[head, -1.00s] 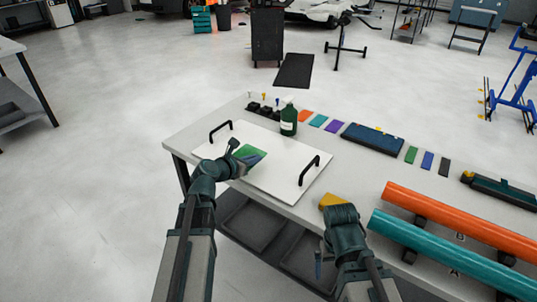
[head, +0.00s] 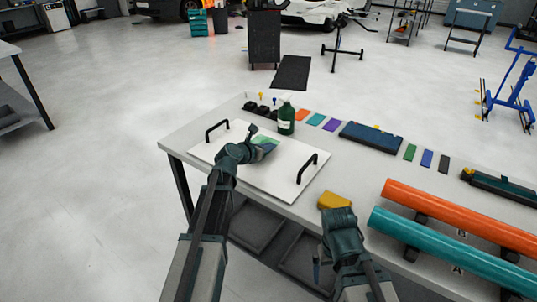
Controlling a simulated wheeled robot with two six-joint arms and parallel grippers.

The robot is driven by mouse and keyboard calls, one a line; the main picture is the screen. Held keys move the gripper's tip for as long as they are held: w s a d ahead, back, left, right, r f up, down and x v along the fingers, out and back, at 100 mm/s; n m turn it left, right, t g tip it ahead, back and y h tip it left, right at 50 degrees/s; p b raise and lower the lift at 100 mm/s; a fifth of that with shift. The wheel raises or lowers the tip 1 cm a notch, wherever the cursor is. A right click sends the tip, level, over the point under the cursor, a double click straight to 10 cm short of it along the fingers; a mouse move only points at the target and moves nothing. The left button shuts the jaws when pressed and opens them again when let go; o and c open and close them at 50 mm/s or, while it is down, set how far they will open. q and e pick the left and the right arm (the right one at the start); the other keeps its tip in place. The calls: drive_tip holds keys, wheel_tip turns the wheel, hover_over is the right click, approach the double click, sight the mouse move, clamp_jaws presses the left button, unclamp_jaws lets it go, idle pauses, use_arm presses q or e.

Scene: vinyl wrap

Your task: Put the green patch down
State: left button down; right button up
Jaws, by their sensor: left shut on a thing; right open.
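The green patch (head: 265,142) is at the middle of the white panel (head: 285,175), which lies on the table and has two black handles. My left gripper (head: 256,139) is over the panel and shut on the green patch at its near-left side. The gripper hides part of the patch, and I cannot tell whether the patch touches the panel. My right gripper (head: 332,213) is open near the table's front edge, by a yellow squeegee-like piece (head: 334,201). I cannot tell whether it touches that piece.
A green spray bottle (head: 286,121) stands at the panel's far edge. Colour swatches (head: 316,119) and a dark blue case (head: 371,138) lie behind. Orange (head: 455,215) and teal (head: 440,250) rolls lie at the right. A black handle (head: 307,167) rises right of the patch.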

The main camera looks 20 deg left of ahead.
use_arm(q)
drive_tip(key=shift+f+b, duration=0.5)
drive_tip(key=shift+f, duration=0.45)
use_arm(e)
drive_tip(key=shift+f, duration=1)
use_arm(q)
drive_tip(key=shift+f, duration=0.15)
drive_tip(key=c, duration=1)
unclamp_jaws()
use_arm(e)
drive_tip(key=shift+f, duration=0.1)
use_arm(q)
drive_tip(key=shift+r, duration=0.25)
drive_tip(key=p+v, duration=0.4)
drive_tip(key=v, duration=0.8)
drive_tip(key=shift+p, duration=0.3)
use_arm(e)
wheel_tip(320, 180, up, 5)
drive_tip(key=shift+f, duration=0.1)
